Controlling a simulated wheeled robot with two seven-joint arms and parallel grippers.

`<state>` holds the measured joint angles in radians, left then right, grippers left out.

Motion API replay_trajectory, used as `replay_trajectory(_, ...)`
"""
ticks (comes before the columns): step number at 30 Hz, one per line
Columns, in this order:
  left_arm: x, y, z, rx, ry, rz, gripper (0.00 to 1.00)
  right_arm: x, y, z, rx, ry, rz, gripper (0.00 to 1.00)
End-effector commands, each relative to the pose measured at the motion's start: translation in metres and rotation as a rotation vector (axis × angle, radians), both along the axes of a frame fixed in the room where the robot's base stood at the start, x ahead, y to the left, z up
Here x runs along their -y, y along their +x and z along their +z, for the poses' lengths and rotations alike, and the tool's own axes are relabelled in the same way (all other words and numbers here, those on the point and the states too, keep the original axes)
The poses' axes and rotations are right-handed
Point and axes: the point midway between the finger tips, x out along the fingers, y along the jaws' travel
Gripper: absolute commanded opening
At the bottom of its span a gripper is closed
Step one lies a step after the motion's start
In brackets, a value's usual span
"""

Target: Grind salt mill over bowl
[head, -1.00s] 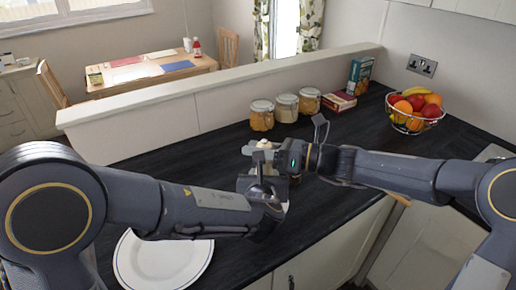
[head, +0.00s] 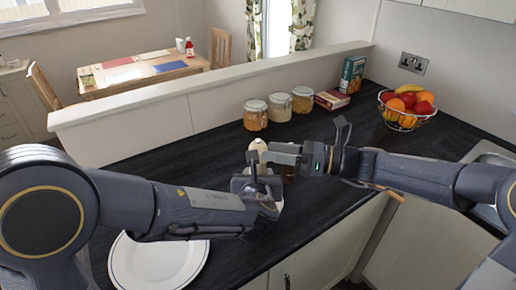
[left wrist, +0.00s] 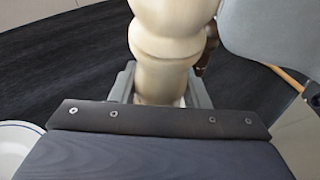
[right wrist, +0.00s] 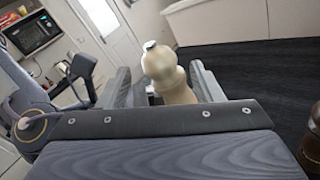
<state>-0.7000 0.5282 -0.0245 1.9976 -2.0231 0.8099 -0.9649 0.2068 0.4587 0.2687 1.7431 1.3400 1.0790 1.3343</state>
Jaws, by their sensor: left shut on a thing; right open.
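The cream salt mill (head: 257,147) has a rounded head with a small metal knob on top. My left gripper (head: 262,186) is shut on its body, which fills the space between the fingers in the left wrist view (left wrist: 160,80). My right gripper (head: 270,156) is open at the mill's upper part. In the right wrist view, the mill's head (right wrist: 160,66) shows between the two spread fingers, with a gap on each side. A white blue-rimmed plate (head: 155,265) lies on the counter at lower left. I cannot make out a separate bowl below the mill.
A brown object (right wrist: 312,135) stands close to my right gripper. Glass jars (head: 255,115), boxes (head: 352,75) and a wire fruit basket (head: 408,108) stand along the back. A raised ledge (head: 200,88) borders the dark counter, whose middle back is clear.

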Motion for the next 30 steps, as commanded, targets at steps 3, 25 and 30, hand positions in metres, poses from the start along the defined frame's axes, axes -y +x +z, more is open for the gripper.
replay_trajectory(3, 0.0, 0.0, 0.001, 0.001, 0.0, 0.0, 0.2, 0.026, -0.005, 0.0, 0.001, -0.002, -0.005, 0.6)
replay_trajectory(25, 0.0, 0.0, 0.001, 0.001, 0.0, 0.0, 0.2, 0.057, -0.014, 0.006, 0.003, -0.001, 0.0, 0.6)
replay_trajectory(30, 0.0, 0.0, 0.001, 0.001, 0.0, 0.0, 0.2, 0.057, -0.014, 0.026, 0.005, -0.001, 0.0, 0.6)
